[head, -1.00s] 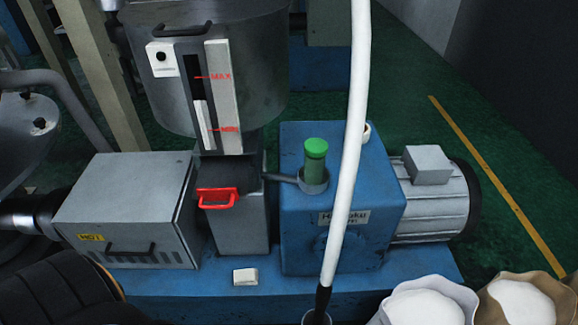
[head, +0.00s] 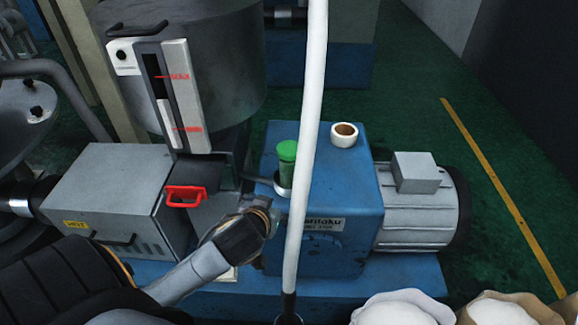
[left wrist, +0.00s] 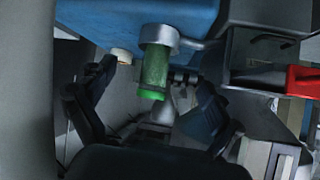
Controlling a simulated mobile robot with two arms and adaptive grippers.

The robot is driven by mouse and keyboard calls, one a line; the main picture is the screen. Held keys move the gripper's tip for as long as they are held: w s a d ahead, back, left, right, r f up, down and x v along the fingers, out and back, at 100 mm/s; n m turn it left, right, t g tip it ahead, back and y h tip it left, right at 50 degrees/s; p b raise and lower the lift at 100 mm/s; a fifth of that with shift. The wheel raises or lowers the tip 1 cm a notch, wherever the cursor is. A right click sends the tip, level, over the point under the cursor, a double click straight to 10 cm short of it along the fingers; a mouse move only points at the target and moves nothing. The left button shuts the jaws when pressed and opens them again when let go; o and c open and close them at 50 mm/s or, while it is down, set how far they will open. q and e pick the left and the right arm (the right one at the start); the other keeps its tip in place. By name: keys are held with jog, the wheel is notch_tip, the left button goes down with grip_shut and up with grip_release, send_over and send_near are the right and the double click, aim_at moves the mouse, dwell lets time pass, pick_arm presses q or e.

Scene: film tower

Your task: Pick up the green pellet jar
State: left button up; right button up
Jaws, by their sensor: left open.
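The green pellet jar (head: 286,164) stands upright in a grey ring holder (head: 281,190) on the blue gearbox. In the left wrist view the jar (left wrist: 156,68) appears upside down, its bright green lid low in the picture, with the holder ring around its base. My left gripper (head: 262,218) is in front of the gearbox, lower and to the left of the jar. Its fingers (left wrist: 155,80) are spread, with the jar showing between them in the left wrist view and no clear contact. My right gripper is not in view.
A white hose (head: 307,130) runs down just right of the jar. A tape roll (head: 344,134) lies on the blue gearbox (head: 352,180). A red handle (head: 186,196) and a grey hopper (head: 220,80) are left of the jar. White-filled sacks (head: 400,308) stand at the front.

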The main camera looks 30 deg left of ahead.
aim_at(285, 157)
pick_arm(q)
jog(key=w+a+r+n+t+y, duration=0.1)
jog(key=w+a+r+t, duration=0.15)
jog(key=w+r, duration=0.3)
jog(key=p+x, duration=0.1)
jog(key=x, duration=0.6)
jog(key=shift+w+a+r, duration=0.1)
jog(key=shift+w+a, duration=0.05)
jog(key=shift+d+p+x, duration=0.1)
jog(key=shift+p+x, duration=0.5)
jog(key=shift+x, duration=0.65)
jog(key=shift+d+p+x, duration=0.15)
jog(key=shift+p+x, duration=0.4)
jog(key=shift+x, duration=0.7)
jog(key=shift+w+a+f, duration=0.1)
jog(key=shift+w+f, duration=0.25)
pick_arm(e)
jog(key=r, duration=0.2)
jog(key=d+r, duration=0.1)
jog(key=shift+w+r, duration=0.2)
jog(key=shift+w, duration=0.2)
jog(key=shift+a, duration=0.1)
pick_arm(q)
jog(key=c, duration=1.5)
jog(key=shift+c, duration=0.2)
